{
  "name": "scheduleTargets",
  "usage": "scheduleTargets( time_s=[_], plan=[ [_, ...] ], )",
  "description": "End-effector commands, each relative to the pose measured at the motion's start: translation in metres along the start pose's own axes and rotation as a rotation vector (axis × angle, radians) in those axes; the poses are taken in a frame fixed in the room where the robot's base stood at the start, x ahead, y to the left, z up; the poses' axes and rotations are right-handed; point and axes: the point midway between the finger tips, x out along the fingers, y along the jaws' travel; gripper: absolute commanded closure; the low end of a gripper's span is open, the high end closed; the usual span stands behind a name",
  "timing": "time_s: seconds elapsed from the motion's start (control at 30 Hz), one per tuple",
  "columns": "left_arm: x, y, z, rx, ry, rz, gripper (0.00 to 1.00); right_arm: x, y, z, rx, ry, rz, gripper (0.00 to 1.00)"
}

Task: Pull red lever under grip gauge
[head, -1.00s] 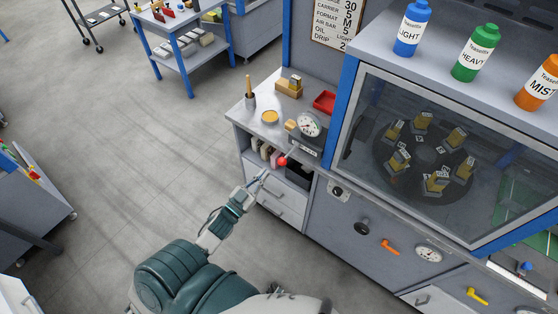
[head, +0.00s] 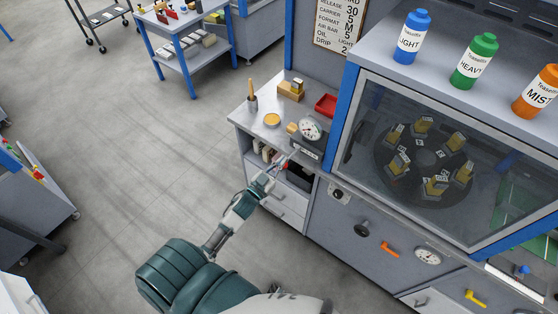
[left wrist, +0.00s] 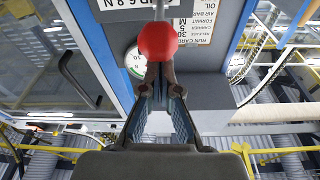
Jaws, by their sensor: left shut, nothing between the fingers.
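The grip gauge (head: 311,130) with its round white dial stands on the small grey bench. The red lever's ball knob (head: 285,166) sits below it at the bench front, mostly hidden behind my left gripper (head: 273,175). In the left wrist view the red knob (left wrist: 158,41) is large, on a thin metal rod, just past my left fingertips (left wrist: 159,70). The fingertips are together with nothing between them. They overlap the knob's lower edge in that view; I cannot tell whether they touch it.
The bench top holds a yellow-topped round tin (head: 271,119), a pen cup (head: 252,103), a wooden block (head: 291,90) and a red tray (head: 326,104). A glass-fronted cabinet (head: 420,150) stands to the right. The floor (head: 130,150) at left is clear.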

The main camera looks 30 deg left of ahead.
Motion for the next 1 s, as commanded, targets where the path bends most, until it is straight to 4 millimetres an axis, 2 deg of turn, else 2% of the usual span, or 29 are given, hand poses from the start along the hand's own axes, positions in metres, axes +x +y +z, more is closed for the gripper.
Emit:
scheduleTargets(
  time_s=[0.13, 0.57, 1.0],
  plan=[
    [-0.003, 0.000, 0.007, 0.001, -0.001, 0.000, 1.00, 0.000, 0.000, 0.000, 0.000, 0.000, 0.000, 1.00],
    [-0.004, 0.001, 0.009, 0.001, 0.006, 0.000, 1.00, 0.003, 0.000, 0.001, 0.000, -0.001, 0.000, 1.00],
    [-0.010, 0.003, 0.031, 0.003, 0.137, -0.014, 1.00, 0.052, -0.001, 0.009, 0.000, -0.007, -0.001, 1.00]
  ],
)
